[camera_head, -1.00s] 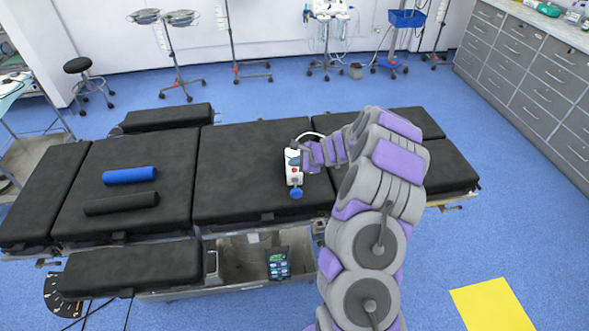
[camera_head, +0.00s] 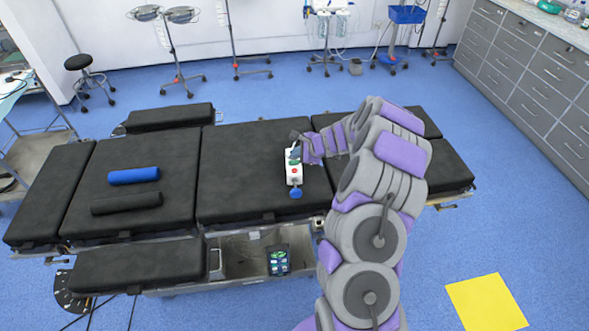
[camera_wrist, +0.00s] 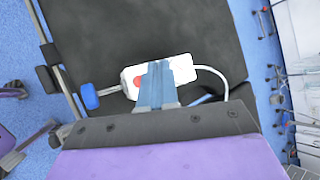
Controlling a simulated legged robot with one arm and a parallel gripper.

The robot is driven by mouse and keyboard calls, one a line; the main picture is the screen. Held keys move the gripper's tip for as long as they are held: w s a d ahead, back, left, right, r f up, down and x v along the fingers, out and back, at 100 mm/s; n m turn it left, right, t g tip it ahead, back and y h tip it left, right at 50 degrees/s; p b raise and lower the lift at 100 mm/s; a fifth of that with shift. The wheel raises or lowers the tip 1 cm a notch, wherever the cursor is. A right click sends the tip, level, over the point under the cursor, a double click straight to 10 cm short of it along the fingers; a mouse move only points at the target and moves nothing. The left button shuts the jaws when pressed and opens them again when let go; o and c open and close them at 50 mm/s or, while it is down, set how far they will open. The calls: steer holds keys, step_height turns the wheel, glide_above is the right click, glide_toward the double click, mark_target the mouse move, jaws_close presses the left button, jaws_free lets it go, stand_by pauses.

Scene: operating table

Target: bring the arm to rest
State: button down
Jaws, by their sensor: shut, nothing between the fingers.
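My gripper (camera_head: 297,137) is at the end of my purple and grey arm, over the middle of the black operating table (camera_head: 230,190). In the wrist view my gripper (camera_wrist: 155,68) has its blue-grey fingers together with nothing between them. A white device (camera_head: 293,168) with a red button, a blue knob at one end and a white cable lies on the table just beside the fingertips. In the wrist view the device (camera_wrist: 185,68) is partly hidden behind the fingers. I cannot tell whether they touch it.
A blue roll (camera_head: 134,175) and a black roll (camera_head: 127,202) lie on the table's left part. A yellow square (camera_head: 486,303) marks the floor at right. Grey drawers (camera_head: 530,80) stand at the back right.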

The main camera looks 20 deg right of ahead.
steer(key=s+a+r+n+g+y, duration=0.2)
steer(key=s+a+r+n, duration=0.4)
steer(key=a, duration=0.4)
steer(key=s+a+r+n+g+y, duration=0.1)
steer(key=s+a+r+n, duration=0.2)
steer(key=a+r, duration=0.6)
steer(key=s+a+r+n+g, duration=0.2)
steer(key=s+a+n, duration=0.15)
steer(key=s, duration=0.35)
steer(key=s+a+r+n+g, duration=0.1)
steer(key=s+a+r+n, duration=0.2)
steer(key=s, duration=0.4)
steer(key=s+d+n+g+h, duration=0.2)
steer(key=s+d+n+h, duration=0.1)
steer(key=s, duration=1)
steer(key=s+d+n+g+h, duration=0.2)
steer(key=s+d+n+h, duration=0.1)
steer(key=s, duration=1)
steer(key=shift+h, duration=0.5)
